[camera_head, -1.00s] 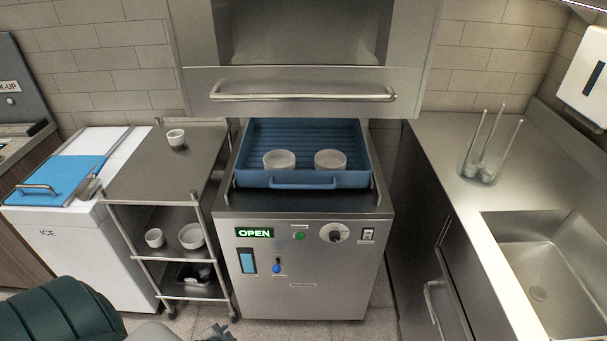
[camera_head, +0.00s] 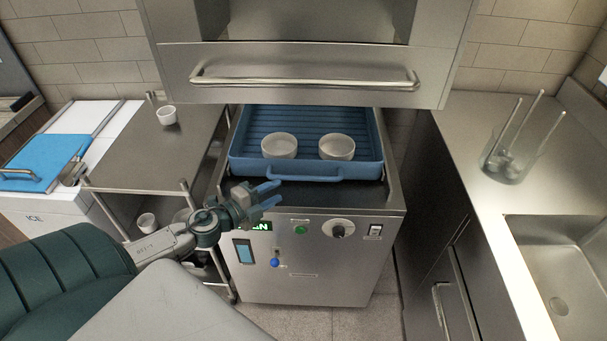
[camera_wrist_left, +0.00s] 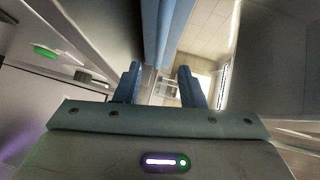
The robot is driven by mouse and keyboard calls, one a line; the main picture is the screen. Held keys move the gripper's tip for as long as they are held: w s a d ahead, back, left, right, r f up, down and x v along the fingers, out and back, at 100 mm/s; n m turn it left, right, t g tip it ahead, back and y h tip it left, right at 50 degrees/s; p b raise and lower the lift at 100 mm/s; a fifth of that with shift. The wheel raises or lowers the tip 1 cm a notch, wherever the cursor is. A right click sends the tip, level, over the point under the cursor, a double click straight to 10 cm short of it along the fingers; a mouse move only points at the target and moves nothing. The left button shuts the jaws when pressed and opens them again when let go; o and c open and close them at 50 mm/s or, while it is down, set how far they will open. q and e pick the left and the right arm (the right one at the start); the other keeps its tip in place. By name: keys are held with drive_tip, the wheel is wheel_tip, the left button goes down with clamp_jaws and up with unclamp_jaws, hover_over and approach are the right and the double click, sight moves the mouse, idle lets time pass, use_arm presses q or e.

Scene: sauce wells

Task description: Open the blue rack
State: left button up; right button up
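The blue rack (camera_head: 250,164) sits on top of the steel machine, under its raised hood. It holds two white bowls, a left one (camera_head: 279,147) and a right one (camera_head: 337,148). A blue handle (camera_head: 306,178) runs along its front wall. My left gripper (camera_head: 268,192) is in front of the machine's top edge, just left of and below the handle, apart from it. Its two blue fingers are spread with nothing between them, also seen in the left wrist view (camera_wrist_left: 160,85). A blue bar, probably part of the rack (camera_wrist_left: 160,30), shows beyond the fingertips there. My right gripper is not in view.
The hood's bar handle (camera_head: 305,78) hangs above the rack. A steel cart (camera_head: 150,160) with small bowls stands left. A counter with a sink (camera_head: 555,270) and a glass holder (camera_head: 508,160) is right. The machine's control panel (camera_head: 300,265) is below.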

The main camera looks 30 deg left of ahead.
sight(303, 178)
use_arm(q)
drive_tip(key=p+x, duration=0.6)
drive_tip(key=x, duration=0.3)
drive_tip(key=shift+w+p, duration=0.15)
drive_tip(key=shift+p, duration=0.25)
drive_tip(key=shift+w+d+f, duration=0.15)
drive_tip(key=shift+w+d, duration=0.1)
drive_tip(key=shift+w, duration=0.4)
clamp_jaws()
